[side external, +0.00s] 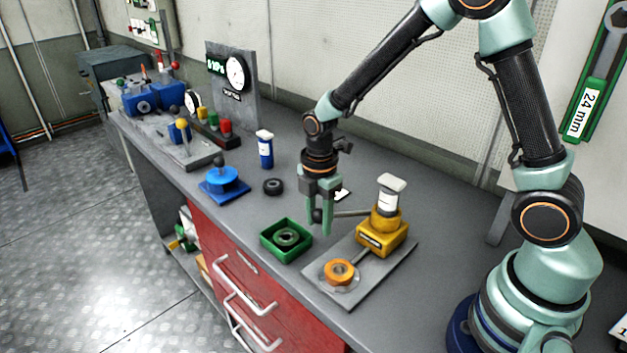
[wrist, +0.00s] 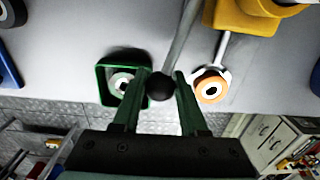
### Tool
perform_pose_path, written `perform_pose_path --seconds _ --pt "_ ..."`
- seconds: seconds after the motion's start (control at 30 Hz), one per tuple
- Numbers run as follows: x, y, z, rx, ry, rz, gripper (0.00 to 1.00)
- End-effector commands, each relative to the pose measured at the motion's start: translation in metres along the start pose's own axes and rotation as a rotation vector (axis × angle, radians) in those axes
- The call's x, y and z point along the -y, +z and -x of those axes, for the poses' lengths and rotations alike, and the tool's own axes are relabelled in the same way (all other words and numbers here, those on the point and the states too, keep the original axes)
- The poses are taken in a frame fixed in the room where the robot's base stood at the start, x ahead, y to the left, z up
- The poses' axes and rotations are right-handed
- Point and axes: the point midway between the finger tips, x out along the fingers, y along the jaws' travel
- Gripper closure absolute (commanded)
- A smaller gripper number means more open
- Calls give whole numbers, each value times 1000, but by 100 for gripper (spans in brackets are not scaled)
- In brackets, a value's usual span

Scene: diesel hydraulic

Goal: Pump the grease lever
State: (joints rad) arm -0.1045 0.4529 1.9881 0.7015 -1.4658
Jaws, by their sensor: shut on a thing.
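The yellow grease pump (side external: 381,234) stands on a grey plate (side external: 393,272) at the right of the bench, with a white-capped cylinder on top. Its grey lever (side external: 352,213) reaches left to a black ball knob (side external: 317,215). My gripper (side external: 319,220) points down and is shut on the knob. In the wrist view the black knob (wrist: 160,86) sits between the two fingers of my gripper (wrist: 157,92), with the lever rod (wrist: 182,40) running up from it. Part of the yellow pump (wrist: 245,15) shows at the top right.
A green tray (side external: 286,250) holding a ring lies just left of the plate. An orange ring fitting (side external: 339,272) sits on the plate's front. A black ring (side external: 273,186), a blue valve (side external: 223,180) and a blue bottle (side external: 265,150) stand farther left.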

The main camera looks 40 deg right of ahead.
Motion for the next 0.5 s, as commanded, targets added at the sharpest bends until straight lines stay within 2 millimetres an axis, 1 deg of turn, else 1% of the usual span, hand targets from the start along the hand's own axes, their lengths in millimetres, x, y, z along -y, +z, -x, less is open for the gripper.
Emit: perform_pose_path --seconds 0.03,0.23,0.5 --pt "-3 0 3 -1 10 -1 98" --pt "-3 2 10 -1 10 -1 98" --pt "-2 2 11 -1 9 1 98"
